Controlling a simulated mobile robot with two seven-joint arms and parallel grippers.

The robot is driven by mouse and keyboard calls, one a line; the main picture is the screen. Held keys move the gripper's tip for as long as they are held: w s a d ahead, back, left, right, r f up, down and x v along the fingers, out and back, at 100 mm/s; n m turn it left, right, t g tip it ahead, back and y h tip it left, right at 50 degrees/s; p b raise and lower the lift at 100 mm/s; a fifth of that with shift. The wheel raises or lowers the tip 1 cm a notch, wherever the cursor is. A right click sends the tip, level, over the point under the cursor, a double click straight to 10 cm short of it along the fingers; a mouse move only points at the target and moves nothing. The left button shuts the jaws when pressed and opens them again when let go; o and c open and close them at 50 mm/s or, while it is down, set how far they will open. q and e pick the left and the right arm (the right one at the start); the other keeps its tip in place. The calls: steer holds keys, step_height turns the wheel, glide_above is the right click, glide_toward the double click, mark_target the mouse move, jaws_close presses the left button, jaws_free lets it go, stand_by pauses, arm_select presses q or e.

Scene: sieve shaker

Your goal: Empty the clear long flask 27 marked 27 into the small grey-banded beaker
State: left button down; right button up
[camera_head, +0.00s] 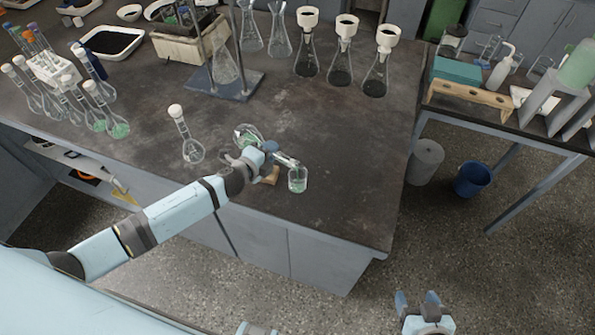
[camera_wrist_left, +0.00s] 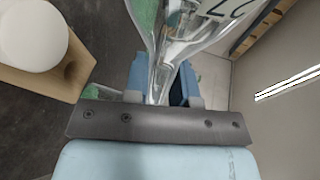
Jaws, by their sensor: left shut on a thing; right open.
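My left gripper (camera_head: 272,148) is shut on the neck of the clear long flask 27 (camera_head: 248,134) and holds it tilted, bulb to the left and mouth to the right. Green shows in its bulb. In the left wrist view the flask (camera_wrist_left: 178,35) stands between the blue fingers (camera_wrist_left: 160,88), with part of a dark number visible. The small beaker (camera_head: 298,180) stands upright near the front edge of the bench, with green contents; its band is not clear. The flask's mouth end is at the beaker's rim. My right gripper (camera_head: 420,303) is open and empty, off the bench.
A stoppered long flask (camera_head: 192,150) stands left of my left gripper. A wooden block (camera_head: 270,175) sits below the gripper; the wrist view shows a white round stopper (camera_wrist_left: 32,35) on it. Funnel-topped flasks (camera_head: 341,70) stand behind. The bench's right side is clear.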

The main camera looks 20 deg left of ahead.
arm_select(q)
steer(key=shift+d+r+m+y+p, duration=0.1)
steer(key=shift+r+m+y+p, duration=0.2)
steer(key=shift+r+m+p, duration=0.3)
stand_by(2.2)
